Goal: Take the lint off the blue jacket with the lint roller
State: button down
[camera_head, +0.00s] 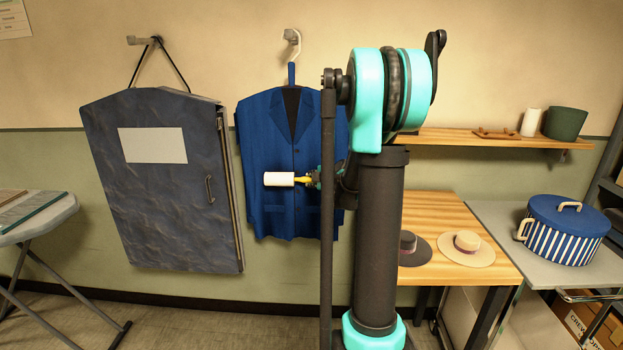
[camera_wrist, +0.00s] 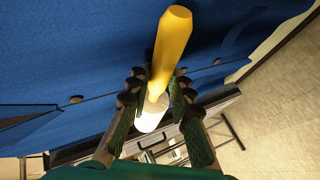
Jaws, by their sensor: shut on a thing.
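The blue jacket (camera_head: 270,140) hangs on a wall hook, with dark buttons down its front. It fills the upper part of the wrist view (camera_wrist: 80,60). My gripper (camera_head: 312,180) is shut on the yellow handle of the lint roller (camera_head: 279,179), whose white roll points left in front of the jacket's middle. In the wrist view the yellow handle (camera_wrist: 171,45) lies between the fingers of my gripper (camera_wrist: 158,95), with the white roll beyond. I cannot tell whether the roll touches the cloth. No lint can be made out. My arm hides the jacket's right side.
A dark garment bag (camera_head: 165,220) hangs to the left. An ironing board (camera_head: 35,222) stands at far left. On the right are a wooden table (camera_head: 450,215) with two hats, a striped round box (camera_head: 565,230) and a wall shelf (camera_head: 480,138).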

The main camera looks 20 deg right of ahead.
jog(key=shift+w+d+f, duration=0.1)
jog(key=shift+f, duration=0.95)
jog(key=shift+w+f, duration=0.1)
jog(key=shift+f, duration=0.95)
jog(key=s+a, duration=0.2)
jog(key=s, duration=0.5)
jog(key=shift+s+a, duration=0.3)
